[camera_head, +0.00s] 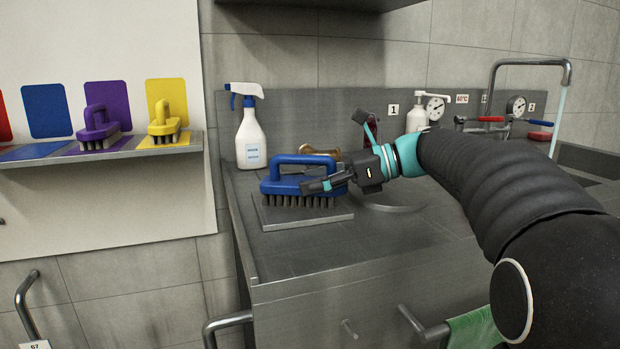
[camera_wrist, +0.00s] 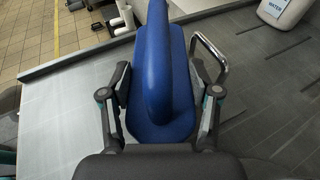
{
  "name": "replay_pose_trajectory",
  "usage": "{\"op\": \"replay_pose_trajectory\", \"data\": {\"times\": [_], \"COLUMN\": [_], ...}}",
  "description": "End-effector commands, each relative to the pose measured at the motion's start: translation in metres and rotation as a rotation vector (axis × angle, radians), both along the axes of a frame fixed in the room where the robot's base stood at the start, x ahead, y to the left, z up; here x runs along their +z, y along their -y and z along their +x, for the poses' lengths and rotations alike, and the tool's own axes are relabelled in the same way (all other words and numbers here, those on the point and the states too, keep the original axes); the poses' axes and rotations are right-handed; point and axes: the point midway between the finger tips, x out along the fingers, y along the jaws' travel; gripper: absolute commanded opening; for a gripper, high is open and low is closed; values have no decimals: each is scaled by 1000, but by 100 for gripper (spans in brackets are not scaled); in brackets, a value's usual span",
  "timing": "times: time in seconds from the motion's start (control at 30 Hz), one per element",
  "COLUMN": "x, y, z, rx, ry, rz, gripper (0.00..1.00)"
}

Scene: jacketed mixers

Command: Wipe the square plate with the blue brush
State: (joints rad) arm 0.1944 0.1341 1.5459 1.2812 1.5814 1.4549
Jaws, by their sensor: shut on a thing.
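The blue brush (camera_head: 290,186) has a looped handle on top and dark bristles pointing down. It is over the square plate (camera_head: 310,219), a flat grey metal plate on the counter near its left front edge. The bristle tips look to be at the plate's surface; I cannot tell whether they press on it. My gripper (camera_head: 325,180) comes in from the right and is shut on the brush. In the wrist view the brush (camera_wrist: 165,80) fills the middle, with a finger on each side of it.
A white spray bottle (camera_head: 250,135) stands behind the brush. A brass-coloured object (camera_head: 318,152) is partly hidden behind it. A shelf (camera_head: 110,150) at left holds a purple brush (camera_head: 98,128) and a yellow brush (camera_head: 165,125). Water runs from a tap (camera_head: 530,63) at right. The front counter is clear.

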Motion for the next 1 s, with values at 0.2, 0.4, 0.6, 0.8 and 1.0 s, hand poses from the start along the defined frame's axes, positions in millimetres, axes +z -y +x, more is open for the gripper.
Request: {"op": "replay_pose_trajectory", "data": {"times": [0.2,0.4,0.6,0.8,1.0], "x": [-4,-6,-6,-6,-5], "y": [5,6,9,12,17], "z": [-16,-22,-29,-43,-57], "rx": [1,1,2,2,1], "ry": [-4,-6,-9,-11,-10], "rz": [-1,-3,-5,-3,-3], "gripper": [0,0,0,0,0]}}
